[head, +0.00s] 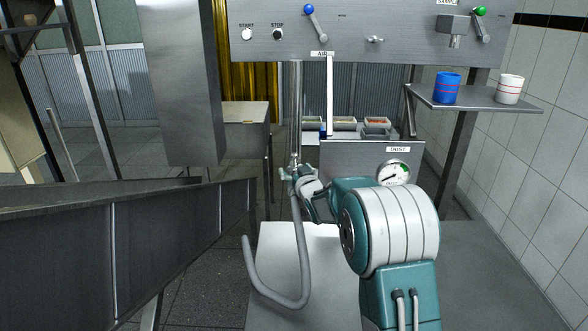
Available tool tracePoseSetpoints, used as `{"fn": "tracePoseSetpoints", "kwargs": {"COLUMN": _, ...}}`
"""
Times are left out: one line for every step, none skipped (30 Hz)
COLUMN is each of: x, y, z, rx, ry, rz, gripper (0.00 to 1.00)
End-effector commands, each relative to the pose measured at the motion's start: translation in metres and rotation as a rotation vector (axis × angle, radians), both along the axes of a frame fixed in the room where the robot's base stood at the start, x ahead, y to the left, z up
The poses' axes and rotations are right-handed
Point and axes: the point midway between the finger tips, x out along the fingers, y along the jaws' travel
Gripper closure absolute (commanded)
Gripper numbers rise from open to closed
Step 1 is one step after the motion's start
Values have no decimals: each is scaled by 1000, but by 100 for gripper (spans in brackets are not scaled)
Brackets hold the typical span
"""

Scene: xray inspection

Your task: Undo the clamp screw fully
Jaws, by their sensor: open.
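A vertical metal pipe (296,110) comes down from the grey panel and meets a grey hose (300,235) at its lower end. A small pale greenish fitting (285,174), which looks like the clamp and its screw, sits at this joint and sticks out to the left. My gripper (299,176) is open at the joint, just right of the fitting. It is small in the picture and covers part of the joint. I cannot tell whether the fingers touch the clamp screw or how far the screw is turned.
The panel (395,48) carries START and STOP buttons and levers. A DUST box with a gauge (392,173) stands behind my arm. A right shelf (470,98) holds a blue cup (447,88) and a white cup (509,89). A metal chute (120,250) fills the lower left.

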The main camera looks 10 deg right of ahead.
Motion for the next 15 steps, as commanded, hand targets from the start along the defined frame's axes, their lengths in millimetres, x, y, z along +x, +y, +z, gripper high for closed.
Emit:
{"fn": "tracePoseSetpoints", "kwargs": {"x": 3, "y": 0, "z": 0, "rx": 0, "ry": -1, "rz": 0, "gripper": 0}}
{"fn": "tracePoseSetpoints", "kwargs": {"x": 4, "y": 1, "z": 0, "rx": 0, "ry": -1, "rz": 0, "gripper": 0}}
{"fn": "tracePoseSetpoints", "kwargs": {"x": 5, "y": 1, "z": 0, "rx": 0, "ry": -1, "rz": 0, "gripper": 0}}
{"fn": "tracePoseSetpoints", "kwargs": {"x": 5, "y": 1, "z": 0, "rx": 0, "ry": -1, "rz": 0, "gripper": 0}}
{"fn": "tracePoseSetpoints", "kwargs": {"x": 5, "y": 1, "z": 0, "rx": -1, "ry": -1, "rz": 0, "gripper": 0}}
{"fn": "tracePoseSetpoints", "kwargs": {"x": 6, "y": 1, "z": 0, "rx": -1, "ry": -1, "rz": 0, "gripper": 0}}
{"fn": "tracePoseSetpoints", "kwargs": {"x": 6, "y": 1, "z": 0, "rx": -1, "ry": 0, "rz": 0, "gripper": 0}}
{"fn": "tracePoseSetpoints", "kwargs": {"x": 6, "y": 1, "z": 0, "rx": -1, "ry": 0, "rz": 0, "gripper": 0}}
{"fn": "tracePoseSetpoints", "kwargs": {"x": 5, "y": 1, "z": 0, "rx": -1, "ry": 0, "rz": 0, "gripper": 0}}
{"fn": "tracePoseSetpoints", "kwargs": {"x": 5, "y": 1, "z": 0, "rx": -1, "ry": 0, "rz": 0, "gripper": 0}}
{"fn": "tracePoseSetpoints", "kwargs": {"x": 5, "y": 1, "z": 0, "rx": -1, "ry": 0, "rz": 0, "gripper": 4}}
{"fn": "tracePoseSetpoints", "kwargs": {"x": 5, "y": 1, "z": 0, "rx": -1, "ry": 0, "rz": 0, "gripper": 22}}
{"fn": "tracePoseSetpoints", "kwargs": {"x": 5, "y": 1, "z": 0, "rx": -1, "ry": 0, "rz": 0, "gripper": 36}}
{"fn": "tracePoseSetpoints", "kwargs": {"x": 5, "y": 1, "z": 0, "rx": -1, "ry": 0, "rz": 0, "gripper": 49}}
{"fn": "tracePoseSetpoints", "kwargs": {"x": 5, "y": 1, "z": 0, "rx": -1, "ry": 0, "rz": 0, "gripper": 67}}
